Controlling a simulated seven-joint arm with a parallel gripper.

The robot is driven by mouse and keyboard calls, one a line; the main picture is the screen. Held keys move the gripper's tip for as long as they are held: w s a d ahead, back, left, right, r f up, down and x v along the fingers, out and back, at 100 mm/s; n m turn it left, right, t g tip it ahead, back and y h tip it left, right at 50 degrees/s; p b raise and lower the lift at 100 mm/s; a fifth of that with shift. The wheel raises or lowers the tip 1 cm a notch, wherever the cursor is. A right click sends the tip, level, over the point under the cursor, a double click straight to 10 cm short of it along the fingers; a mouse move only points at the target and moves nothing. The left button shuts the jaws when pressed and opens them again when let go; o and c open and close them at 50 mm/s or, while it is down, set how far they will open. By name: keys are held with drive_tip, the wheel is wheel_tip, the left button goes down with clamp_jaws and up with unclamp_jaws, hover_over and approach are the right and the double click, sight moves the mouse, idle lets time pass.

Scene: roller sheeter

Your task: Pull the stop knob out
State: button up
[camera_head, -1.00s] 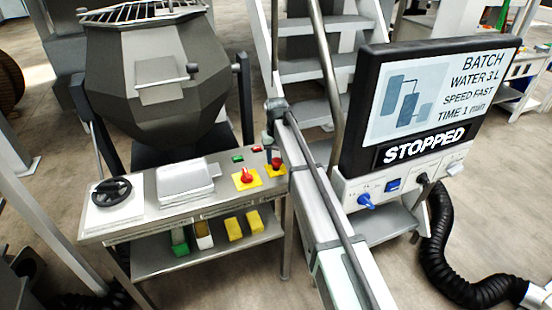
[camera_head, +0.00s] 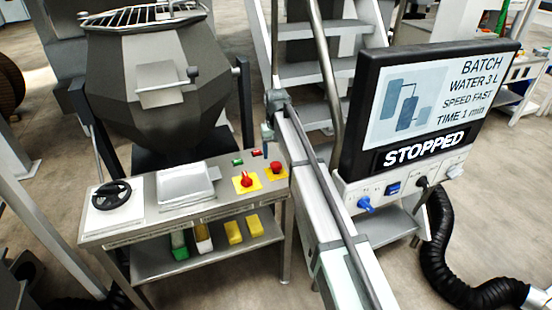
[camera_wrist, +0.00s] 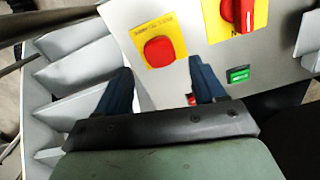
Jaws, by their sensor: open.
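The stop knob (camera_head: 276,168) is a red mushroom head on a yellow plate at the right end of the steel control table. In the wrist view the knob (camera_wrist: 159,51) shows whole, beyond and roughly between my fingertips. My gripper (camera_wrist: 160,65) is open and empty, its two dark blue fingers spread apart. In the head view my gripper (camera_head: 267,132) is small and dark, above and behind the knob and clear of it. How far the knob stands out from its plate cannot be told.
A red rotary switch (camera_head: 246,180) on another yellow plate sits left of the knob. A green button (camera_wrist: 238,74) and a small red button (camera_wrist: 191,99) are close by. Grey steps (camera_wrist: 75,75) lie left in the wrist view. The screen (camera_head: 425,105) reads STOPPED.

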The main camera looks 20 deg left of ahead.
sight(276, 164)
wheel_tip(276, 164, up, 10)
idle(0.4)
drive_tip(key=shift+f, duration=0.1)
